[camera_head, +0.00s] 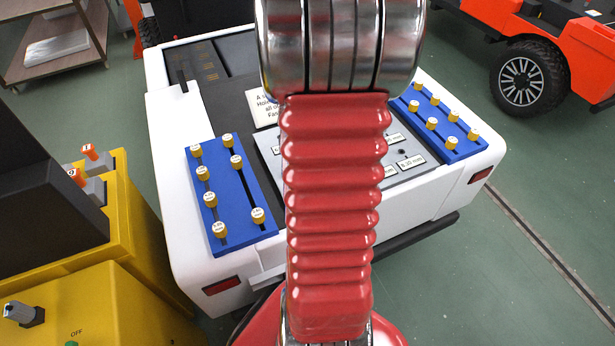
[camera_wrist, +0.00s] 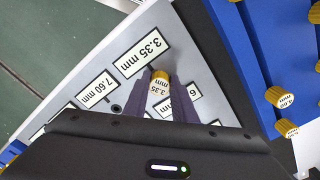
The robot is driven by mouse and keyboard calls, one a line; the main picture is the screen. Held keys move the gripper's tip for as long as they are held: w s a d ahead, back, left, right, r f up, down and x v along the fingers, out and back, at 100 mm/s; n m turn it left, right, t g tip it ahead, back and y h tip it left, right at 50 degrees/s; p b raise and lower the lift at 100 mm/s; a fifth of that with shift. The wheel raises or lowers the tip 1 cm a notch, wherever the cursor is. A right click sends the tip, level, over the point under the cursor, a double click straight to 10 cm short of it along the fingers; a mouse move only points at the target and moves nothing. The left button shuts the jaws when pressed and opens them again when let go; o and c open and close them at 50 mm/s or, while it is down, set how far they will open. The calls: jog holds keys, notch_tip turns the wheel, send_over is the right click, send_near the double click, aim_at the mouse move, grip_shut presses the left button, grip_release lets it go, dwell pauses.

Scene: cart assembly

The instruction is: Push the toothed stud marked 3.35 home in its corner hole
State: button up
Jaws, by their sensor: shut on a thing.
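The toothed stud marked 3.35 (camera_wrist: 159,86) has a yellow side and a pale top. In the wrist view it stands between the two dark purple fingers of my gripper (camera_wrist: 158,94), which are shut on it. It is beside the "3.35 mm" label (camera_wrist: 143,54) near the corner of the grey plate (camera_wrist: 190,62). The corner hole is hidden under the stud and fingers, so I cannot tell how deep the stud sits. In the head view my red arm covers the gripper and this stud; part of the plate (camera_head: 265,146) shows.
A left blue rack (camera_head: 240,212) and a right blue rack (camera_head: 468,148) hold several yellow studs on the white cart (camera_head: 180,235). The "7.60 mm" label (camera_wrist: 96,90) has a bare dark hole (camera_wrist: 116,108) near it. A yellow machine (camera_head: 130,225) stands left of the cart.

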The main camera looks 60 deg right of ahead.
jog(key=o, duration=1.1)
jog(key=shift+r, duration=0.1)
notch_tip(320, 180, up, 14)
jog(key=shift+f, duration=0.25)
jog(key=shift+s, duration=0.1)
dwell(0.5)
